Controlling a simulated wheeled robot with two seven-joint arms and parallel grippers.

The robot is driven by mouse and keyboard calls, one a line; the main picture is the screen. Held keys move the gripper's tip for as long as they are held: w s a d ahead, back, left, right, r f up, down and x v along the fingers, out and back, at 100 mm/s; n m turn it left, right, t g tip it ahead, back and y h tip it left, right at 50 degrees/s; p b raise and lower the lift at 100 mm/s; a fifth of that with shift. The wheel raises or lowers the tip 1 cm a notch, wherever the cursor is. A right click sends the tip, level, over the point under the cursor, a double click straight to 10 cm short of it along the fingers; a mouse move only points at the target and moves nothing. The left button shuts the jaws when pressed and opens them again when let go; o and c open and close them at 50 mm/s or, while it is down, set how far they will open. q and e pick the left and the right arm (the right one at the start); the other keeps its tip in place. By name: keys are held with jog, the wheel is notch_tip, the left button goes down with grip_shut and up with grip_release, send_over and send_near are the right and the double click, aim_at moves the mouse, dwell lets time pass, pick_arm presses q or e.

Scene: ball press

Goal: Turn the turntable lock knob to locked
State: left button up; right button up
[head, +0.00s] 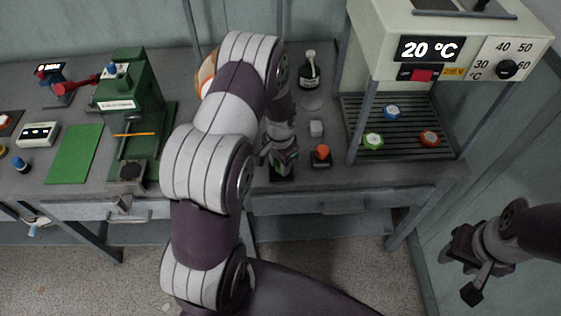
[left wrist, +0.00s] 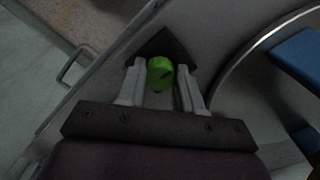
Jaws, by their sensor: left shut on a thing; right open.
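A small green knob (left wrist: 160,73) with a dark slot on its face sits on a dark, pointed base plate (left wrist: 165,48) in the left wrist view. My left gripper (left wrist: 160,88) has one finger on each side of the knob and is shut on it. In the head view my left gripper (head: 282,160) is low over the middle of the bench, near its front edge, and the knob is mostly hidden there. My right gripper (head: 464,270) is open and empty, off the bench at the lower right. The turntable is largely hidden by my left arm in the head view.
A green press (head: 130,90) and green mat (head: 75,153) are left.

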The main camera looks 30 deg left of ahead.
pick_arm(q)
jog(key=shift+w+r, duration=0.1)
jog(key=o, duration=1)
jog(key=shift+o, duration=0.2)
notch_tip(320, 180, up, 13)
jog(key=b, duration=0.1)
jog(key=shift+f, duration=0.2)
